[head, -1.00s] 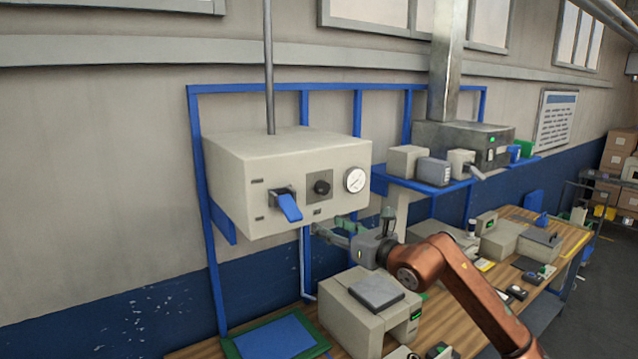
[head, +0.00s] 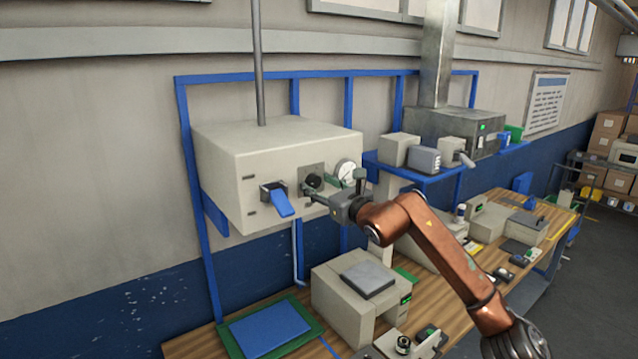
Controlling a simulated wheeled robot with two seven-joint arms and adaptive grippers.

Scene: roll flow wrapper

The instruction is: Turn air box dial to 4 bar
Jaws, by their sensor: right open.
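The air box (head: 231,183) is a beige box on the blue wall frame. Its front carries a blue lever handle (head: 281,202), a black dial (head: 313,182) on a grey plate and a round white gauge (head: 345,171). The gauge reading is too small to tell. My right gripper (head: 313,194) is open, its fingers reaching left to just in front of the dial. Whether they touch the dial I cannot tell. The gripper body partly covers the panel below the gauge. My left gripper is not in view.
Below the box a wooden bench (head: 202,345) holds a blue panel with a green border (head: 268,330) and a beige machine (head: 345,305). A blue shelf (head: 440,170) with small boxes is to the right. Open space lies left of the air box.

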